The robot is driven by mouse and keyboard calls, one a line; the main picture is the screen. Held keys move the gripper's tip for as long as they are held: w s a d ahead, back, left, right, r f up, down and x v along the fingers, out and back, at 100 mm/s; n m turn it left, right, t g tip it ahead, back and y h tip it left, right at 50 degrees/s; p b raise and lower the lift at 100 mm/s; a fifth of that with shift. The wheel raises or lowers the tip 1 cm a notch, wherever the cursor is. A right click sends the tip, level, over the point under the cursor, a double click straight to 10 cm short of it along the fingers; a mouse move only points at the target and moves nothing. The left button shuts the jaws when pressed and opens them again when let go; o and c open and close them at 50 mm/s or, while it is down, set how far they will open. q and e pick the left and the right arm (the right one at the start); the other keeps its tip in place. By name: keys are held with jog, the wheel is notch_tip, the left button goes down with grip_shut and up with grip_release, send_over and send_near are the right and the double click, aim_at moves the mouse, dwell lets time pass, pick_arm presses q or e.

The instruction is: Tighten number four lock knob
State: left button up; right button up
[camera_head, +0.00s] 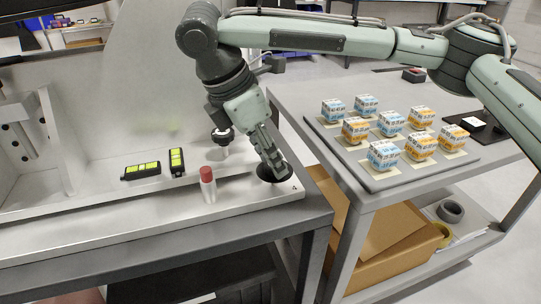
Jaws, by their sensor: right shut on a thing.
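A black round lock knob (265,174) sits near the right front corner of the light grey fixture base (110,233). My right gripper (276,172) reaches down onto it from above and is shut on it; its fingertips partly hide the knob. A second black knob (222,136) stands on a pale post farther back, just left of my right gripper. No numbers are readable on the knobs. My left gripper is not in view.
A white bottle with a red cap (207,185) stands left of the gripped knob. On the right, a grey table holds a tray (380,183) of several small boxes. Cardboard boxes (365,240) sit below.

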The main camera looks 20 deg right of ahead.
jog(key=shift+w+m+g, duration=0.1)
jog(key=shift+m+g, duration=0.2)
jog(key=shift+m, duration=0.5)
jog(key=o, duration=1.2)
jog(key=shift+c, duration=0.2)
jog(key=v, duration=1.2)
jog(key=shift+a, duration=0.1)
